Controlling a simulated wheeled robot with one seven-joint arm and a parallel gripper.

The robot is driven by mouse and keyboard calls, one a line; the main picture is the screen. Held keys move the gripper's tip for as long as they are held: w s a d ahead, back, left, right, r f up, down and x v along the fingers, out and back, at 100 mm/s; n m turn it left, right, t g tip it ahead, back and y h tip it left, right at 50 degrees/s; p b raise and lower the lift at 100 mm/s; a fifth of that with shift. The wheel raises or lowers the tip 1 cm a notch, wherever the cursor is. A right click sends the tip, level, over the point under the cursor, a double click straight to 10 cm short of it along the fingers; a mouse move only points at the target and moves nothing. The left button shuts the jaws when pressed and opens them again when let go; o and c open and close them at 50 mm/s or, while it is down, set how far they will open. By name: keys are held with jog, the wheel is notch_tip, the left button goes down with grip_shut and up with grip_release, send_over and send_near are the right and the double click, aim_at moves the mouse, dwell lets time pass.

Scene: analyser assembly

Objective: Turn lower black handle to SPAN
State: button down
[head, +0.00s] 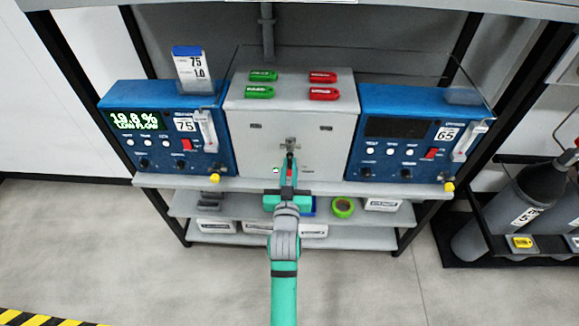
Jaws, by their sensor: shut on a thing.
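The grey valve panel (250,135) stands on the shelf between two blue analysers. A small metal fitting (290,142) shows at its middle. My gripper (289,160) reaches up to the panel front just below this fitting. It is shut on a small dark part, which I take to be the lower black handle (291,150). The fingers hide most of the handle, so I cannot tell which way it points. Small markings (276,170) lie on the panel to the left of the fingers, too small to read.
The left blue analyser (110,92) reads "19.8 %" and "LOW FLOW"; the right one (370,97) has a dark display. Green tags (262,76) and red tags (322,77) lie on the panel's top. Gas cylinders (533,200) stand at the right. Floor in front is clear.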

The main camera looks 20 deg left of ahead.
jog(key=shift+d, duration=0.1)
jog(key=shift+w+d+r+n, duration=0.15)
jog(key=shift+d+r+n, duration=0.35)
jog(key=shift+n, duration=2.45)
jog(key=shift+w+d+r+n, duration=0.1)
jog(key=shift+d+r+n, duration=0.35)
jog(key=shift+n, duration=2.45)
jog(key=shift+w+d+r+n, duration=0.15)
jog(key=shift+d+r+n, duration=0.3)
jog(key=shift+n, duration=2.5)
jog(key=shift+a, duration=0.1)
jog(key=c, duration=1.8)
grip_release()
jog(key=shift+o, duration=0.2)
jog(key=shift+s, duration=0.1)
jog(key=v, duration=1)
jog(key=shift+s, duration=0.3)
